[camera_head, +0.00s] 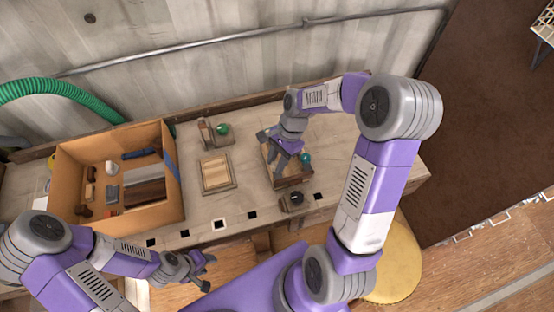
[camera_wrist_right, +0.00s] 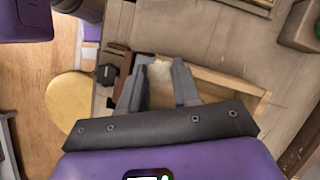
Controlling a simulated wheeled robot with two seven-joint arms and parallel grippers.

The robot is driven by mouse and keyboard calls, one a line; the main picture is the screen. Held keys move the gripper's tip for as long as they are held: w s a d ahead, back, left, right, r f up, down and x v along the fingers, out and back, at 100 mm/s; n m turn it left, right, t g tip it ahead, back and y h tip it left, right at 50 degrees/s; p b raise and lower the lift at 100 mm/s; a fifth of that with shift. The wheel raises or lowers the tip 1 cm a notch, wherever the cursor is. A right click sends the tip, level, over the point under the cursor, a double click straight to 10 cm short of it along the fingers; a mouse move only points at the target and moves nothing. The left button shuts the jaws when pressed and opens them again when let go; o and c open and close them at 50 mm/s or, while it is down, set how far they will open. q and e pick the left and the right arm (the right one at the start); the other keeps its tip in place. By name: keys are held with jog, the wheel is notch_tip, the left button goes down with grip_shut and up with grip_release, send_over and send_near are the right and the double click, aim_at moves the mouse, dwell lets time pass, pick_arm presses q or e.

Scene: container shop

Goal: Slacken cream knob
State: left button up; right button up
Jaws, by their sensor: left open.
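The cream knob (camera_wrist_right: 159,71) shows in the right wrist view as a pale, blurred shape between the fingertips of my right gripper (camera_wrist_right: 160,75). It fills most of the gap, and I cannot tell whether the fingers press on it. In the head view my right gripper (camera_head: 280,166) is low over a wooden box (camera_head: 293,180) at the right of the bench. The knob is hidden there behind the gripper. My left gripper (camera_head: 203,270) is open and empty in front of the bench's front edge.
A teal knob (camera_head: 305,158) is close to the right of my right gripper. A black knob (camera_head: 296,196) is at the bench's front. A wooden tray (camera_head: 233,185), a green-knobbed fixture (camera_head: 222,129) and an open cardboard box (camera_head: 172,205) stand to the left. The bench's right end is clear.

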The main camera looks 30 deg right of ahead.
jog(key=c, duration=0.4)
jog(key=n+g+p, duration=0.1)
jog(key=n+p, duration=0.1)
jog(key=n, duration=0.1)
jog(key=shift+w+r+n+h+p, duration=0.1)
jog(key=shift+n+h+p, duration=0.2)
jog(key=shift+p, duration=0.1)
jog(key=n+g+p, duration=0.1)
jog(key=n+p, duration=0.1)
jog(key=n, duration=0.1)
jog(key=shift+w+a+n+h, duration=0.1)
jog(key=shift+a+n+h, duration=0.05)
jog(key=shift+n+h, duration=0.2)
jog(key=n, duration=0.2)
jog(key=n+g+h+p, duration=0.1)
jog(key=n, duration=0.1)
jog(key=shift+a+n+h, duration=0.1)
jog(key=shift+n+h, duration=0.15)
jog(key=n+h+p, duration=0.1)
jog(key=n+h, duration=0.1)
jog(key=n, duration=0.3)
jog(key=shift+a, duration=0.1)
jog(key=shift+n, duration=0.3)
